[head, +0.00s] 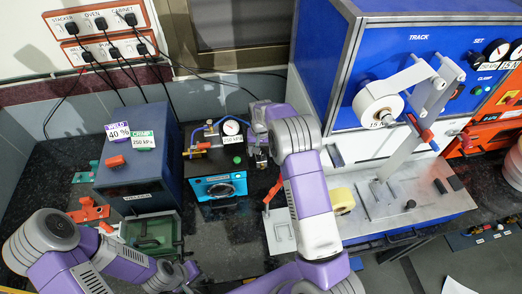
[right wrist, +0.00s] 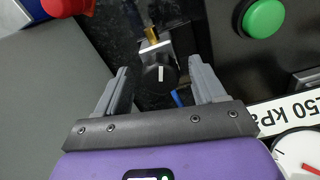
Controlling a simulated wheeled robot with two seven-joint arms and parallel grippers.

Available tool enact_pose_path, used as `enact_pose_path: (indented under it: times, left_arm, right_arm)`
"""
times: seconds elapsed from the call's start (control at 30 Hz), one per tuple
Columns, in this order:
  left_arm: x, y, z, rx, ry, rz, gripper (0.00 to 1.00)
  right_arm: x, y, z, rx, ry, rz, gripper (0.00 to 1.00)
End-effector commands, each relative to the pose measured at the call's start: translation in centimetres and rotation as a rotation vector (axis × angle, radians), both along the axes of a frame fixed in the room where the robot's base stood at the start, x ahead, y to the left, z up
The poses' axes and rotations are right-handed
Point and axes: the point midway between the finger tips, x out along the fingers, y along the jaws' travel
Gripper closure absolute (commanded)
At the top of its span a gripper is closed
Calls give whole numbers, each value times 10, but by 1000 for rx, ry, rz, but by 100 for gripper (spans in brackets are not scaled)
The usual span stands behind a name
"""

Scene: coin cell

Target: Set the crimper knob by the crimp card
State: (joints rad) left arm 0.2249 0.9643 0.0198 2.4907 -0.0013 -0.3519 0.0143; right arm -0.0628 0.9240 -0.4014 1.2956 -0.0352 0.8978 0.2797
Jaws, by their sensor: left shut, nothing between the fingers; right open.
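The crimp card (head: 143,141) is white with a green "CRIMP" heading, reads 250 kPa and stands on a dark box at left. The crimper (head: 219,186) has a teal front and a round gauge (head: 231,127) on top; the gauge is partly cut off in the right wrist view (right wrist: 298,152). The black knob (right wrist: 160,76) with a white mark shows between the fingers of my open right gripper (right wrist: 160,82); I cannot tell whether they touch it. In the head view my right gripper (head: 258,150) is beside the gauge. My left gripper (head: 190,270) is shut and empty at bottom left.
A green button (right wrist: 263,18), a red part (right wrist: 66,5) and a label ending "50 kPa" (right wrist: 300,106) surround the knob. The weld card (head: 118,131) reads 40 %. A green tray (head: 155,235) lies near my left gripper. A blue track machine (head: 385,60) stands at right.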

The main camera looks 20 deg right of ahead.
Motion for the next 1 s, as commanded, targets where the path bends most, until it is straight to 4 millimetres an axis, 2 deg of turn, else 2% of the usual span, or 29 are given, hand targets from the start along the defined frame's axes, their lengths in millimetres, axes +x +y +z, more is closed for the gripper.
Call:
enact_pose_path:
  times: [0.23,0.5,0.7,1.0]
  left_arm:
    - [0,0,-1,0,0,0,100]
    - [0,0,-4,0,0,0,100]
    - [0,0,-5,0,0,0,100]
    - [0,0,-5,0,0,0,100]
  right_arm:
    - [1,0,7,0,-2,1,31]
    - [1,0,51,1,-4,0,31]
    - [0,0,73,-1,-2,1,31]
    - [0,0,76,0,0,0,31]
